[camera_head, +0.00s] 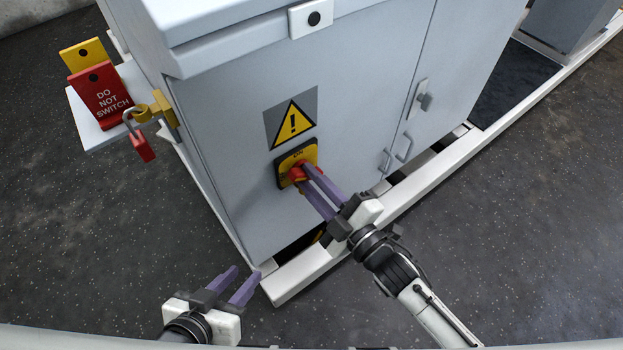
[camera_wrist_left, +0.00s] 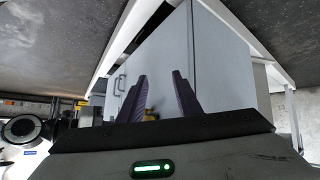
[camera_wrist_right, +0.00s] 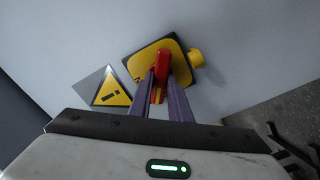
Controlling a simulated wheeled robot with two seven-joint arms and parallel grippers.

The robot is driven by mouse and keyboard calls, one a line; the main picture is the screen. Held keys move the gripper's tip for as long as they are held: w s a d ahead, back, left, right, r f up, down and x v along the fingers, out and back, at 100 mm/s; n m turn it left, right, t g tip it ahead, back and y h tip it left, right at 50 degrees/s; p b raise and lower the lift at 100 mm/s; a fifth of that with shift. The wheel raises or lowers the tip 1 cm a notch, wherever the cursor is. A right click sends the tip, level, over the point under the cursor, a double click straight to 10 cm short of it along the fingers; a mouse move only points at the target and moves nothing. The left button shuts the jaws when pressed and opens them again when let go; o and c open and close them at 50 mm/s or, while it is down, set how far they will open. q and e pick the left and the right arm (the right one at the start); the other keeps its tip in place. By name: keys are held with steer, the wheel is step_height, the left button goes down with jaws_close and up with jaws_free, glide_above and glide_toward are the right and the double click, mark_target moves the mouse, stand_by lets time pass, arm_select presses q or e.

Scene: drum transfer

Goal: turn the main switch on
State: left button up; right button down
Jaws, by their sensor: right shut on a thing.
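The main switch is a red rotary handle (camera_head: 297,174) on a yellow and black plate (camera_head: 283,160) on the grey cabinet's front. In the right wrist view the red handle (camera_wrist_right: 161,66) stands between the purple fingers, on its plate (camera_wrist_right: 142,62). My right gripper (camera_head: 308,172) is shut on the handle. The handle's exact angle is partly hidden by the fingers. My left gripper (camera_head: 238,278) is open and empty, low in front of the cabinet and away from it; its spread fingers also show in the left wrist view (camera_wrist_left: 160,92).
A yellow warning sign (camera_head: 293,122) is above the switch. A shelf (camera_head: 85,132) at the cabinet's left side holds a red "DO NOT SWITCH" tag (camera_head: 101,92), a yellow tag (camera_head: 84,53) and padlocks (camera_head: 142,146). A white base rail (camera_head: 300,277) runs along the cabinet's foot.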

arm_select(q)
steer(key=shift+r, duration=0.15)
arm_select(e)
steer(key=shift+r, duration=0.1)
steer(key=shift+m+p, duration=0.75)
steer(key=shift+m, duration=0.25)
arm_select(q)
steer(key=shift+a+r+m+g+p, duration=0.35)
steer(key=shift+r+p, duration=0.35)
steer(key=shift+p, duration=0.85)
arm_select(e)
steer(key=shift+w+d+m, duration=0.1)
steer(key=shift+d+m, duration=0.05)
steer(key=shift+m, duration=4.15)
steer(key=c, duration=1.6)
jaws_free()
steer(key=shift+c, duration=0.2)
